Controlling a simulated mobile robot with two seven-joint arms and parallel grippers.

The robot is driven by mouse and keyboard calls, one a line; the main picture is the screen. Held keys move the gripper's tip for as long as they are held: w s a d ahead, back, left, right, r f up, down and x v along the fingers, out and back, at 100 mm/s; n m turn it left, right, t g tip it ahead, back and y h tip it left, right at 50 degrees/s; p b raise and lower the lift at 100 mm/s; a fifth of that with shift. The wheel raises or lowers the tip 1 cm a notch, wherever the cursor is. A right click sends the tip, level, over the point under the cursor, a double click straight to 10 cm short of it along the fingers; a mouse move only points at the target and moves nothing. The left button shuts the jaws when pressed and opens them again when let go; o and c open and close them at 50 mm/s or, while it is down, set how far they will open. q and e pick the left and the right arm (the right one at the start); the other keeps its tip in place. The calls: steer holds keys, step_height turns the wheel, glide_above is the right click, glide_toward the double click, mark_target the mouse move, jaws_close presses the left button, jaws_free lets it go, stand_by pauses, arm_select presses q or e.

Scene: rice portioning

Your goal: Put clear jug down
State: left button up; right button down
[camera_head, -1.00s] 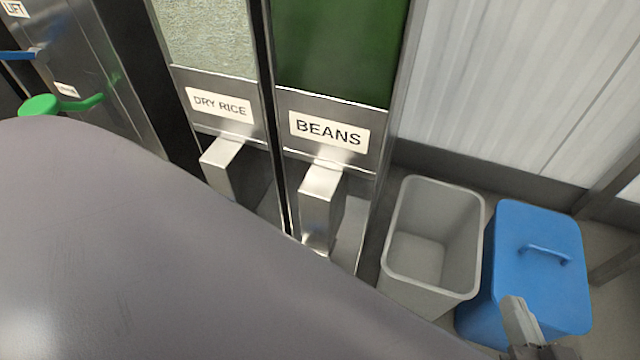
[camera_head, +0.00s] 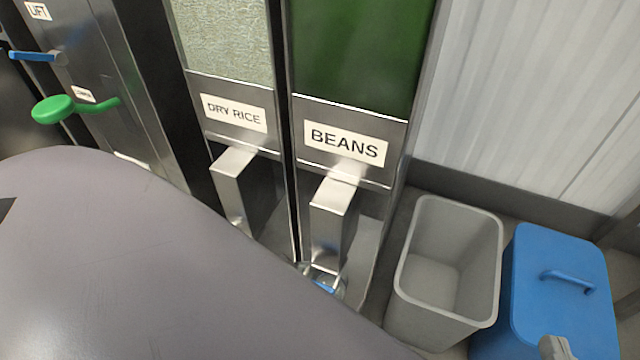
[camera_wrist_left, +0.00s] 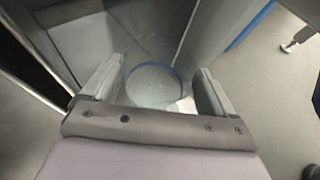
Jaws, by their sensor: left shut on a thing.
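The clear jug (camera_wrist_left: 155,85) shows in the left wrist view as a transparent vessel with a blue ring, between the two fingers of my left gripper (camera_wrist_left: 157,92). The gripper is shut on it. In the head view a small part of the jug (camera_head: 325,282), with a blue patch, shows below the BEANS dispenser spout (camera_head: 333,215). My own arm hides the rest of the jug and the left gripper there. A grey tip of what looks like my right gripper (camera_head: 554,348) shows at the lower right edge; its jaws cannot be made out.
The DRY RICE dispenser (camera_head: 234,112) stands left of the beans one. A grey open bin (camera_head: 410,305) and a blue lidded bin (camera_head: 560,300) stand on the floor to the right. A green-knobbed lever (camera_head: 52,109) and a blue lever (camera_head: 35,57) are at the left.

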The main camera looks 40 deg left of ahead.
arm_select(q)
steer(key=shift+f, duration=0.3)
arm_select(e)
steer(key=shift+d, duration=0.1)
arm_select(q)
steer(key=shift+f, duration=0.1)
steer(key=o, duration=1.2)
steer(key=shift+f, duration=0.1)
steer(key=p+v, duration=0.3)
steer(key=v, duration=0.9)
steer(key=shift+p, duration=0.35)
arm_select(e)
steer(key=shift+w+a+f+m+g, duration=0.1)
steer(key=shift+w+a+m+g, duration=0.2)
steer(key=shift+a, duration=0.25)
steer(key=shift+w+a+f+m+g, duration=0.1)
steer(key=shift+a+m+g, duration=0.1)
steer(key=shift+a+g, duration=0.25)
arm_select(q)
steer(key=shift+s, duration=0.1)
arm_select(e)
steer(key=shift+s+r, duration=0.1)
